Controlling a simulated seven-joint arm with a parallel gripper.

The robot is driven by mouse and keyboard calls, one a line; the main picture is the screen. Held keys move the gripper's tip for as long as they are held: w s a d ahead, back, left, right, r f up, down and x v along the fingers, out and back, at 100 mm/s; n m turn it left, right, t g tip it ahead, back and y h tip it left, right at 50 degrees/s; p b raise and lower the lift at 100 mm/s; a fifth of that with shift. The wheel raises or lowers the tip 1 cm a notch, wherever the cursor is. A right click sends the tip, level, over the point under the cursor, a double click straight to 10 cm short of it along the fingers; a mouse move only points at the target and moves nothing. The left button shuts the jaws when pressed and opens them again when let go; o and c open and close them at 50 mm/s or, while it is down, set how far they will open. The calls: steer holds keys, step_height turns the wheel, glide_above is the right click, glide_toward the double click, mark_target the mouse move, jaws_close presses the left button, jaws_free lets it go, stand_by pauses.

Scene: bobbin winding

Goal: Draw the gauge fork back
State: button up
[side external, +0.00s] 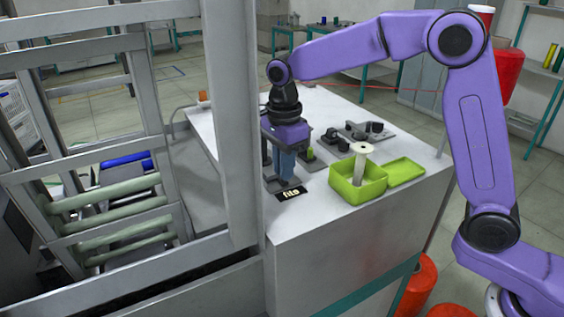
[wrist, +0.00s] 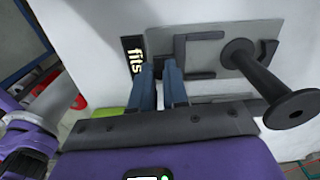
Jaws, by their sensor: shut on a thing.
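My gripper (side external: 287,178) points down over the left part of the white worktop, and its blue fingers (wrist: 158,72) also show in the wrist view. They are close together with a narrow gap, and what they grip is mostly hidden. The grey gauge fork (wrist: 181,48) appears as angled dark bars at the fingertips, beside a grey plate (wrist: 222,58). A dark spool-shaped part (wrist: 268,84) stands to the right of the fingers.
Dark fixtures (side external: 368,131) stand behind. A grey frame post (side external: 233,120) rises close at left. The front worktop is clear.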

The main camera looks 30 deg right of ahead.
steer(key=shift+s+a, duration=0.15)
steer(key=shift+s, duration=0.1)
stand_by(0.4)
steer(key=o, duration=0.6)
steer(key=shift+r, duration=3.5)
